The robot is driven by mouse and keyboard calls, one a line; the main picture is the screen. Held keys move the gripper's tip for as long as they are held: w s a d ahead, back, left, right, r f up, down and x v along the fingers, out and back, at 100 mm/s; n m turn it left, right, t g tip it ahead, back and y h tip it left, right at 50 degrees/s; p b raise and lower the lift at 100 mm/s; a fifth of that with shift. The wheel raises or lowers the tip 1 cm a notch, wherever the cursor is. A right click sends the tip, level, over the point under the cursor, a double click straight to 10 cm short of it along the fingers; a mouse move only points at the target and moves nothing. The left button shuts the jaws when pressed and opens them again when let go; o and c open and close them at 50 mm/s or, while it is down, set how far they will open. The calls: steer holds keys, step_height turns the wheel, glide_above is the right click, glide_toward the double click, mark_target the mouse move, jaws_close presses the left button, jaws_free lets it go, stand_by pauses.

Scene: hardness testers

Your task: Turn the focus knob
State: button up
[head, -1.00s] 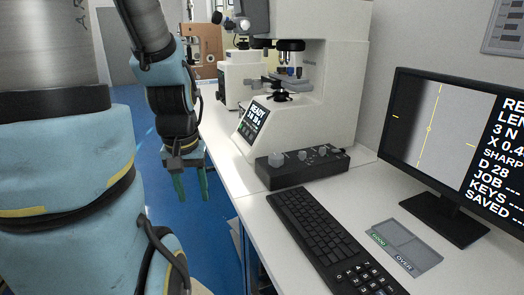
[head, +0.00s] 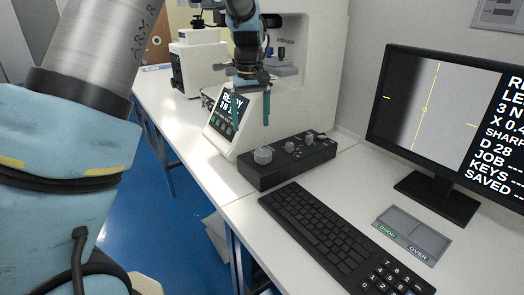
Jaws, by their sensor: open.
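A black control box (head: 285,175) lies on the white bench in front of the hardness tester (head: 318,60). A large grey knob (head: 263,156) stands at its left end, with smaller knobs (head: 290,147) further right. Their labels are too small to read, so I cannot tell which is the focus knob by its marking. My gripper (head: 251,110) points down with its two green fingers apart and empty. In the picture it is above the large knob, in front of the tester, and appears clear of the box. My arm hides part of the tester's stage and turret.
A black keyboard (head: 335,240) lies in front of the box. A grey GOOD/OVER tray (head: 425,236) and a monitor (head: 440,125) with a blurred grey image stand to the right. Another white tester (head: 195,65) is behind. Bare bench (head: 165,105) lies left.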

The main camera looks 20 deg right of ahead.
mark_target(262, 151)
steer(key=d+f, duration=0.1)
steer(key=f, duration=0.2)
steer(key=d+f+p, duration=0.1)
steer(key=f, duration=0.3)
steer(key=s+d+f+p, duration=0.1)
steer(key=f, duration=0.2)
steer(key=shift+d+f, duration=0.1)
steer(key=shift+f, duration=0.15)
steer(key=shift+c, duration=0.2)
steer(key=c, duration=1.3)
